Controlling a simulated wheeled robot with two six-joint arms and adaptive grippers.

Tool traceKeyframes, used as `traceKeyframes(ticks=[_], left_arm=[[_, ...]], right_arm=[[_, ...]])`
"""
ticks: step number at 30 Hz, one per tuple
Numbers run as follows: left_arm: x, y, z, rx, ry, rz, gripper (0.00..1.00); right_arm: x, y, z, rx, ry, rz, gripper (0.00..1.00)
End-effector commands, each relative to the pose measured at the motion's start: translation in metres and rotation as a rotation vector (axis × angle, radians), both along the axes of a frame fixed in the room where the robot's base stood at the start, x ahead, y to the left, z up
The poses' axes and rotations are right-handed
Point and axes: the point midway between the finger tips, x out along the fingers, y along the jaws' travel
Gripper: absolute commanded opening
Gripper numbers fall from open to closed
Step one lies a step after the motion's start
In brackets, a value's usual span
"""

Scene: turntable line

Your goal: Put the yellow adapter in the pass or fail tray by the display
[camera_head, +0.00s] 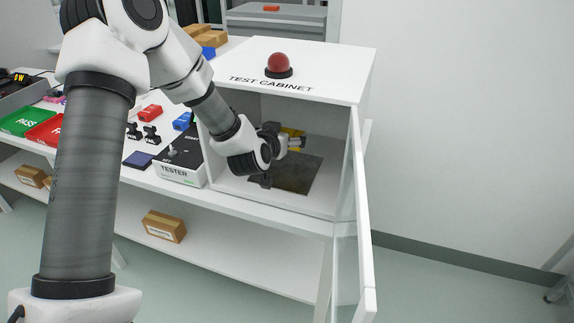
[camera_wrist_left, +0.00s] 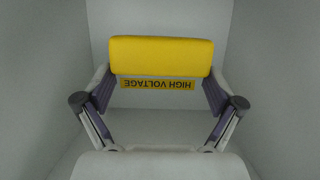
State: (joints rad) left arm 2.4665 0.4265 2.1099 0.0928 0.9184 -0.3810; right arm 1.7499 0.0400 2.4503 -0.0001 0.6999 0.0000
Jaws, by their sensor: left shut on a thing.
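My left gripper (camera_wrist_left: 160,85) is inside the open test cabinet (camera_head: 300,63). It is shut on the yellow adapter (camera_wrist_left: 162,55), which spans the fingertips in the left wrist view. In the head view the gripper (camera_head: 288,146) is partly hidden by its own wrist, above a dark mat (camera_head: 296,177) on the cabinet floor. The green tray (camera_head: 28,120) and the red tray (camera_head: 46,131) lie at the far left of the bench by the display (camera_head: 18,78), the red one partly cut off by my arm. My right gripper is not in view.
The cabinet door (camera_head: 360,210) stands open on the right. A tester box (camera_head: 178,172) sits just left of the cabinet. A yellow HIGH VOLTAGE label (camera_wrist_left: 157,84) shows beyond the gripper. A red dome (camera_head: 279,62) tops the cabinet. Small parts lie on the bench.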

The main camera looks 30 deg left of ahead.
Motion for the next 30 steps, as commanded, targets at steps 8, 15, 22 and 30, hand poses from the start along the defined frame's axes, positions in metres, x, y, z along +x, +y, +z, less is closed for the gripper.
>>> traceKeyframes(ticks=[8,15,22,30], left_arm=[[0.000,0.000,-0.055,0.001,0.003,0.001,0.41],[0.000,0.000,-0.081,0.000,-0.001,0.000,0.41],[0.000,0.000,-0.084,-0.001,-0.001,0.000,0.41],[0.000,0.000,-0.085,-0.001,0.001,0.000,1.00]], right_arm=[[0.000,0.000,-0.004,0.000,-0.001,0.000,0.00],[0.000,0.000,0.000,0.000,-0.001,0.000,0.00],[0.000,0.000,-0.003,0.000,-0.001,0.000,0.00],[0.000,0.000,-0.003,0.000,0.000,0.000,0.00]])
